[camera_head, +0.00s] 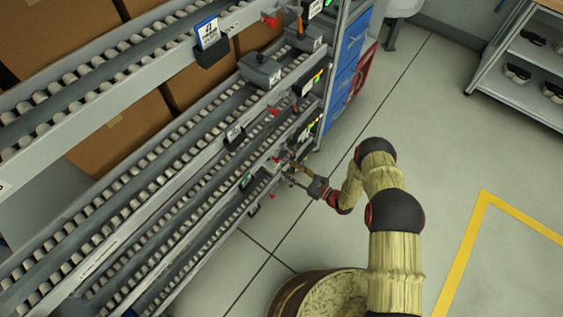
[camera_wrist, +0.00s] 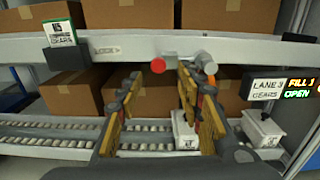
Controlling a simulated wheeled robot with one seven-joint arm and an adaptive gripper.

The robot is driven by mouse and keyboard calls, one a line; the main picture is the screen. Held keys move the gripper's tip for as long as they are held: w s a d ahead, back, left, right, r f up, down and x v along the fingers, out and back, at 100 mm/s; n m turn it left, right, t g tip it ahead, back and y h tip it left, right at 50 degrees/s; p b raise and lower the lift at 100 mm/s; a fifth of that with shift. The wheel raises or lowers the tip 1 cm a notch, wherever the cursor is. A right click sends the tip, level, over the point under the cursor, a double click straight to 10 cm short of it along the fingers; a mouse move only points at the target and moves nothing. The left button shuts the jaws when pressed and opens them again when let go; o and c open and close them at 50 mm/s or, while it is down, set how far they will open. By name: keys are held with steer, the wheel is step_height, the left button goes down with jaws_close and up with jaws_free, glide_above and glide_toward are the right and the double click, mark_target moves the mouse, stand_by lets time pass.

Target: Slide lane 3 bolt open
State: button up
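In the wrist view, a red knob (camera_wrist: 158,66) stands on the front of a light grey rail (camera_wrist: 85,49). A short silver bar (camera_wrist: 184,62) runs right of it toward an orange piece, partly behind a finger; I take this as the bolt. The lane 3 sign (camera_wrist: 266,88) hangs to the right, beside a lit display (camera_wrist: 298,89) reading "FILL 1 OPEN". My gripper (camera_wrist: 158,76) is open, its fingers on either side of the knob in the picture; contact cannot be told. In the head view my gripper (camera_head: 287,169) is at the rack's right end, details too small to tell.
White bins (camera_wrist: 263,130) sit on the lower rollers (camera_wrist: 50,131). Cardboard boxes (camera_wrist: 228,15) fill the levels behind. A black sign holder (camera_wrist: 65,57) hangs left. In the head view, blue panels (camera_head: 349,50) stand beyond the rack, and the floor (camera_head: 430,130) on the right is open.

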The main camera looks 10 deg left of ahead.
steer(key=b+x, duration=0.1)
steer(key=x, duration=0.5)
steer(key=shift+s, duration=0.1)
steer(key=shift+c, duration=1.2)
jaws_close()
